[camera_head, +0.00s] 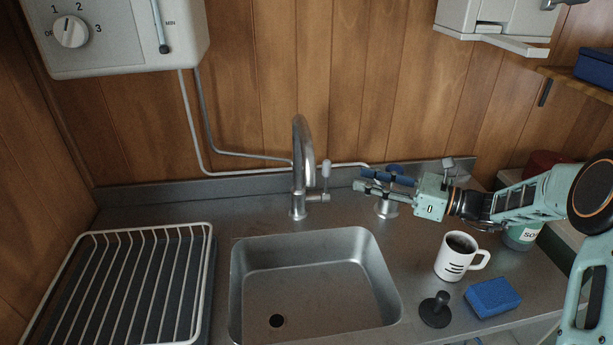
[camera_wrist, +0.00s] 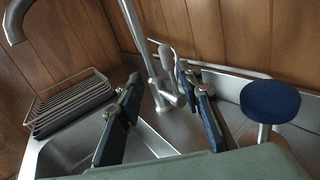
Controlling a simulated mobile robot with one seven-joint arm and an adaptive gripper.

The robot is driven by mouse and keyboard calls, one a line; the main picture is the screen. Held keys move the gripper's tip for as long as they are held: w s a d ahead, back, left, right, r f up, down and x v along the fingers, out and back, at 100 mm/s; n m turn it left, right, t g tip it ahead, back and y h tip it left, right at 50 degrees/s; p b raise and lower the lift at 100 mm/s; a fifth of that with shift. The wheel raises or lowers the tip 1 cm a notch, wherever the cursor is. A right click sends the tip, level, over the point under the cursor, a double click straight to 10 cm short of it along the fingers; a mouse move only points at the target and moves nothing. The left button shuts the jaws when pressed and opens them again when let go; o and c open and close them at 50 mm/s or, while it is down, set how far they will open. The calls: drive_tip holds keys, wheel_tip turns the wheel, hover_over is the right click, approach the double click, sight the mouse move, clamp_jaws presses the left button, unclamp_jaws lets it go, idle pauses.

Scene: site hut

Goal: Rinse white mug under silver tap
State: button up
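The white mug (camera_head: 456,258) stands upright on the counter right of the sink, with black marks on its side, its handle to the right and something dark inside. The silver tap (camera_head: 300,150) rises behind the sink; its lever (camera_head: 326,175) stands on its right side with a pale knob. My gripper (camera_head: 360,179) is above the counter, right of the lever and apart from it, pointing left. In the wrist view my gripper (camera_wrist: 160,88) is open and empty, and the lever (camera_wrist: 166,60) shows beyond the gap between the fingers.
A blue-topped silver fitting (camera_wrist: 270,102) stands close to my gripper. The empty sink (camera_head: 315,285) lies in front of the tap, with a wire rack (camera_head: 205,260) at left. A blue sponge (camera_head: 492,297) and black plug (camera_head: 436,312) lie near the mug.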

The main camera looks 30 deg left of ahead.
sight(326, 172)
drive_tip(key=shift+t, duration=0.3)
drive_tip(key=a, duration=1.1)
drive_tip(key=shift+a+r+p, duration=0.1)
drive_tip(key=shift+a+p, duration=0.05)
drive_tip(key=shift+p, duration=0.25)
clamp_jaws()
